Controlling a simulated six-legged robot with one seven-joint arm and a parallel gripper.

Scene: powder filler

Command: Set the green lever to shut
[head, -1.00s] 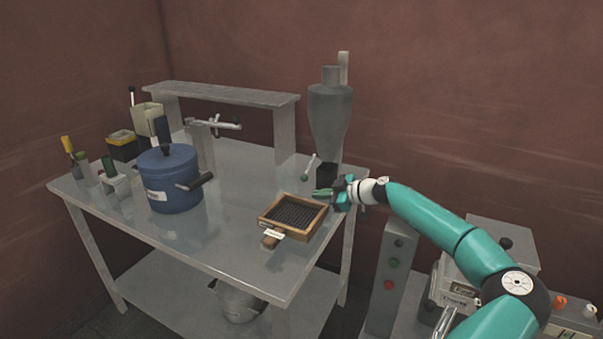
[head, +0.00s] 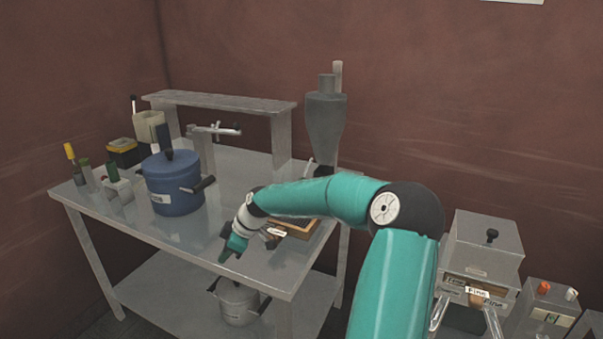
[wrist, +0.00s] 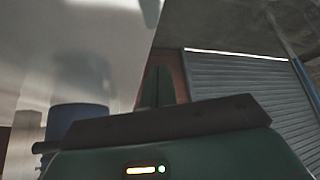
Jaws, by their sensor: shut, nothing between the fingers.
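The grey powder hopper (head: 325,125) stands at the back right of the bench. The lever's pale rod (head: 310,164) shows beside the hopper's lower end; its green knob is hidden behind my arm, so its setting cannot be read. My gripper (head: 228,253) is low at the bench's front edge, pointing down and left, well away from the lever. It is shut and empty. Its closed fingers also show in the wrist view (wrist: 157,88), where no lever is seen.
The wooden sieve (head: 300,236) lies partly under my arm. A blue pot (head: 174,183) stands on the bench (head: 190,240) left of my gripper. A metal bucket (head: 237,302) is on the lower shelf. Machine boxes (head: 482,245) stand at the right.

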